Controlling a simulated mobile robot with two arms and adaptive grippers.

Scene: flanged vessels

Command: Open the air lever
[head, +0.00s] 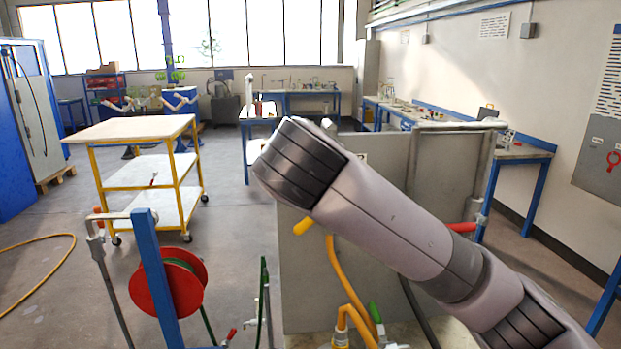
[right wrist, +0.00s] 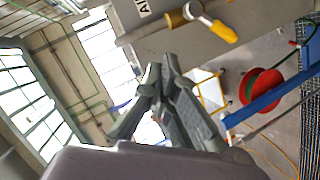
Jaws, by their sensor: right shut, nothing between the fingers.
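The air lever is a yellow handle (right wrist: 222,31) on a silver valve with a brass fitting (right wrist: 175,19), at the top of the right wrist view. It sits beside a white label (right wrist: 144,8) whose visible letters begin "AI". In the head view a yellow handle (head: 303,226) shows at the left edge of the grey panel (head: 310,290), just below my right arm. My right gripper (right wrist: 170,68) is shut and empty, with its fingertips apart from the lever. In the head view my arm hides this gripper. My left gripper is in neither view.
A red hose reel (head: 160,290) on a blue post stands left of the panel. Yellow hoses (head: 338,275) run down the panel's front. A red handle (head: 463,227) is at its right. A yellow-framed trolley (head: 130,130) stands further back, with open floor around it.

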